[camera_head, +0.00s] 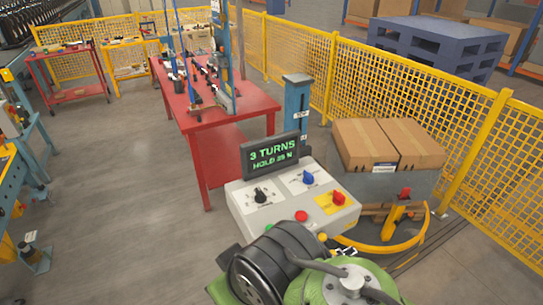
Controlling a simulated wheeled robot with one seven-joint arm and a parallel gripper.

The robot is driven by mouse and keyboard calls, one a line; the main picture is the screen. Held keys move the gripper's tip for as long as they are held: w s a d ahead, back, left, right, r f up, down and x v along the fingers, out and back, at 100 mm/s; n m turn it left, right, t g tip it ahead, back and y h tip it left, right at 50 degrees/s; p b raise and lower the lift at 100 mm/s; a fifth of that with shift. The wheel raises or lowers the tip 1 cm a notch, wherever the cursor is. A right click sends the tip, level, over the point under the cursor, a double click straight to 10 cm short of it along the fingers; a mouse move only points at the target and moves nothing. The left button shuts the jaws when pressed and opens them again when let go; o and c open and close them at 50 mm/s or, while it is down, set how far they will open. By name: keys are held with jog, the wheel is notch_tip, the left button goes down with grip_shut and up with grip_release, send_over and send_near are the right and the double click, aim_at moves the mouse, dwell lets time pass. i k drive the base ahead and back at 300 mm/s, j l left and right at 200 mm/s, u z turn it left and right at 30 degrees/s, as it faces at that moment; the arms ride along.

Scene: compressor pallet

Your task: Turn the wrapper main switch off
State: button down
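The wrapper's control box (243,208) is a light grey sloped panel right of centre in the head view. On its right side a red rotary switch (339,198) sits on a yellow plate, which looks like the main switch; its exact handle angle is too small to tell. A blue knob (308,178) and a black knob (261,196) are on white plates to its left. A red round button (301,216) is near the front edge. The lit display (271,153) behind reads "3 TURNS HOLD 25 N". My gripper is not in view.
A green machine with a black ribbed cylinder (262,272) stands close in front of the panel. Cartons (390,144) and a yellow ring (390,246) are to the right, before the yellow fence (470,130). A red table (240,105) stands behind.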

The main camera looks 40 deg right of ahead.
aim_at(338, 199)
jog(key=z, duration=1.55)
